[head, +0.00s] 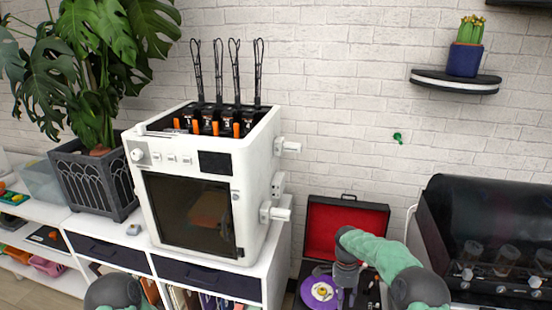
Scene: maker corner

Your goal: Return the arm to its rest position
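My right arm, with a green link, comes in from the bottom right and bends down over the turntable. My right gripper (345,294) points down beside the purple record and is cut by the bottom edge of the picture. Its fingers are too small and too hidden to tell whether they are apart. Of my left arm, only a dark rounded joint and a bit of green show at the bottom left. My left gripper is out of the picture.
A red-lined case (322,229) stands open behind a turntable with a purple record (312,294). A white 3D printer (262,160) stands on the white shelf unit (283,262). A dark hooded machine (480,215) is at right, a potted plant (90,185) at left.

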